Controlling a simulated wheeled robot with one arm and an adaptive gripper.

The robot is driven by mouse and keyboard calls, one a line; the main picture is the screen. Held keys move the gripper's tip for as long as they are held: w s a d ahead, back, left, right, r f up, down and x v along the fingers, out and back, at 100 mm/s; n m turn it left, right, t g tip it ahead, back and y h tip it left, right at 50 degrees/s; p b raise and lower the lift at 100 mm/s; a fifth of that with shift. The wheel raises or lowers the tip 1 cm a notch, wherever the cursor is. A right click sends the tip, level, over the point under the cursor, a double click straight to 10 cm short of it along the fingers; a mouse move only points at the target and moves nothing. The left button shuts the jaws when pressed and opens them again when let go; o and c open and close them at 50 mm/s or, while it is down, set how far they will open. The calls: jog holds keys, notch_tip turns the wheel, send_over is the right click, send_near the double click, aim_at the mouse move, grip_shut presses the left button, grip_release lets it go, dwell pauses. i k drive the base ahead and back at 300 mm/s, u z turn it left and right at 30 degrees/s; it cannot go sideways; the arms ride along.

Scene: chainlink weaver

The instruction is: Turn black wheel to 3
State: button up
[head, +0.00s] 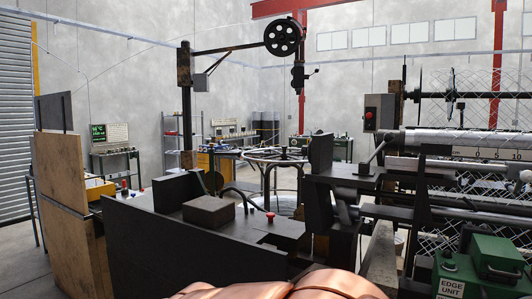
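A black spoked wheel (284,37) hangs high at the top centre, at the end of a horizontal boom. I cannot tell whether this is the task's wheel, and no number shows on it. A pale scale (480,153) with the marks 0, 5 and 10 runs along the machine at the right. My gripper cannot be made out. Copper-coloured rounded parts at the bottom centre look like my own body.
A large black machine (195,245) with a red button (270,216) fills the middle foreground. A green box marked EDGE UNIT (482,270) stands at the lower right. A wooden panel (68,215) stands at the left. Some bare floor shows at the far left.

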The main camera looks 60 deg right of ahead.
aim_at(305, 151)
jog(key=u, duration=0.05)
jog(key=i, duration=1.2)
jog(key=z, duration=2.85)
jog(key=k, duration=0.6)
jog(key=u, duration=0.4)
jog(key=i, duration=0.85)
jog(key=u, duration=0.75)
